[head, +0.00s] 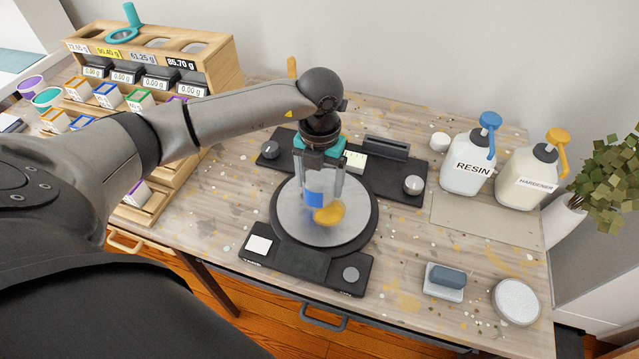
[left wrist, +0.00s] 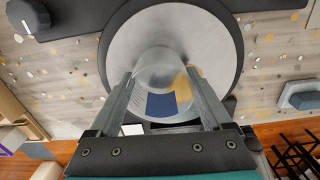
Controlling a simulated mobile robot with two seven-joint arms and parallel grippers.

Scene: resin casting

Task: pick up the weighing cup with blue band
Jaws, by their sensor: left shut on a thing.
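The weighing cup with the blue band (head: 315,198) is a clear cup with a blue patch, above the round metal plate (head: 290,222) of the black scale. My left gripper (head: 319,190) comes down from above and is shut on the cup, one finger on each side. In the left wrist view the cup (left wrist: 168,102) sits between the two fingers, its blue patch toward the gripper. A yellow-orange patch (head: 329,214) shows at the cup's lower part. I cannot tell whether the cup touches the plate. My right gripper is not in view.
The resin bottle (head: 467,163) and hardener bottle (head: 527,178) stand at the back right. A blue-grey block (head: 447,281) and a round white dish (head: 515,301) lie at the front right. A wooden rack (head: 216,66) stands at the back left.

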